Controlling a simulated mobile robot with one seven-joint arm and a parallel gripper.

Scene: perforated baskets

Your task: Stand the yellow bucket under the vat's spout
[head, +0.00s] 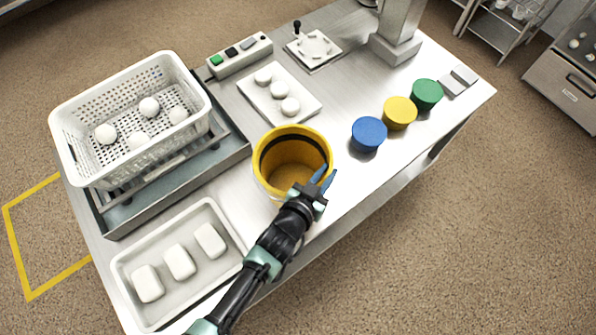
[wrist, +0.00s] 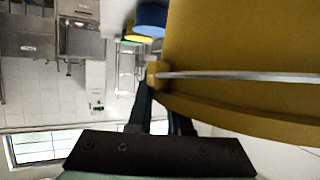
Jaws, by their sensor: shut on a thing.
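The yellow bucket (head: 262,170), upright with a dark band inside its rim, is at the middle of the steel table in the head view. It looks empty. My gripper (head: 322,180) is shut on its near right side, by the rim. In the wrist view the bucket (wrist: 250,50) fills the upper right, with a pale metal strip across it, and my gripper's fingers (wrist: 158,95) reach its edge. I cannot tell whether the bucket touches the table. No vat or spout can be made out for sure.
On the steel table (head: 345,205) are blue (head: 369,133), yellow (head: 399,112) and green (head: 427,94) lids at right. A white perforated basket (head: 75,150) with white balls and a tray (head: 130,265) of white blocks are left. A mould plate (head: 300,112) and grey column (head: 398,30) stand behind.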

